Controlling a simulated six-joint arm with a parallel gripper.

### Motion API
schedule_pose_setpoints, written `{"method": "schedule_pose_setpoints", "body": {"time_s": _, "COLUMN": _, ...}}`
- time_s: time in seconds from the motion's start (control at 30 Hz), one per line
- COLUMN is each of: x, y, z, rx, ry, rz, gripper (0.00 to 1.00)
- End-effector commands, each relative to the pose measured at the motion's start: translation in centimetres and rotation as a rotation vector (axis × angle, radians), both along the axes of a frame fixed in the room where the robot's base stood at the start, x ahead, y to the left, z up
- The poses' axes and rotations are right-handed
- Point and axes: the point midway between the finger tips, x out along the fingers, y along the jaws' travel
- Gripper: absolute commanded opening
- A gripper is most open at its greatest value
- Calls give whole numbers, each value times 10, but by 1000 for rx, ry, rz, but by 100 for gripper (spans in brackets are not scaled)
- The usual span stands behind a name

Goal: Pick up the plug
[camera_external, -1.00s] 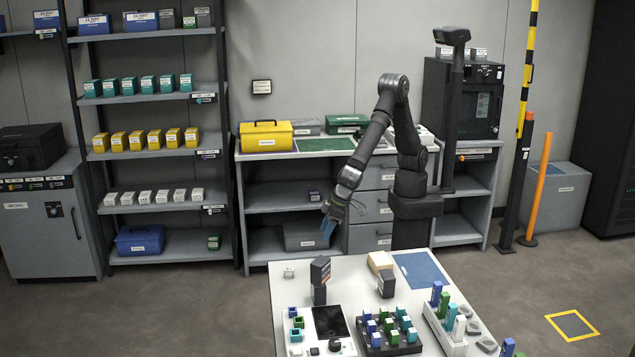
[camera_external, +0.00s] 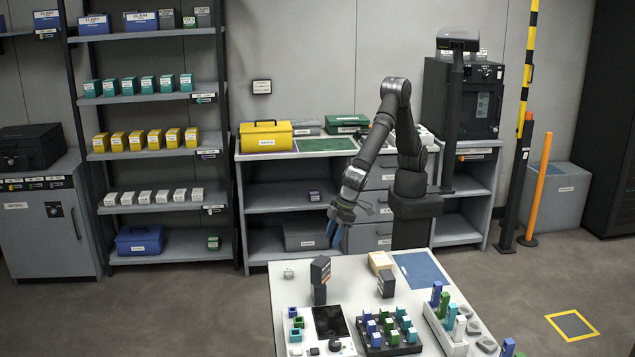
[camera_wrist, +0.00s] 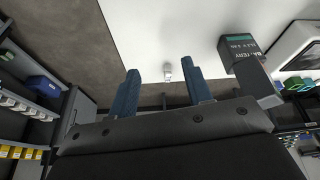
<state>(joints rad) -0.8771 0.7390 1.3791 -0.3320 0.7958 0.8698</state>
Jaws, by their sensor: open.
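A small white piece (camera_external: 288,272), which may be the plug, lies alone near the back left corner of the white table (camera_external: 350,268). It is too small to read its shape fully. In the wrist view the white piece (camera_wrist: 167,71) shows beyond my fingertips, in the gap between them. My gripper (camera_external: 335,234) hangs behind the table's back edge, to the right of the white piece and clear of it. In the wrist view my gripper (camera_wrist: 160,74) has its two blue fingers apart with nothing between them.
A dark battery block on a stand (camera_external: 320,278) is right of the white piece and also shows in the wrist view (camera_wrist: 241,52). Another dark block (camera_external: 386,284), a black rack of coloured blocks (camera_external: 389,335) and a white tray (camera_external: 447,335) stand further right. The table's back left area is mostly bare.

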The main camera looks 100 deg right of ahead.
Motion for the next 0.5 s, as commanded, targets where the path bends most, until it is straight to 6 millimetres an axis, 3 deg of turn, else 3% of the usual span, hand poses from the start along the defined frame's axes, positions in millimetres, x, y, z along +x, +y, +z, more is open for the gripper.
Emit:
{"method": "schedule_pose_setpoints", "body": {"time_s": 0.1, "x": -15, "y": 48, "z": 13, "rx": -9, "ry": 25, "rz": 211, "gripper": 45}}
{"method": "schedule_pose_setpoints", "body": {"time_s": 0.27, "x": -41, "y": 108, "z": 32, "rx": -11, "ry": 49, "rz": 519, "gripper": 45}}
{"method": "schedule_pose_setpoints", "body": {"time_s": 0.5, "x": -94, "y": 191, "z": 65, "rx": 21, "ry": 42, "rz": 997, "gripper": 45}}
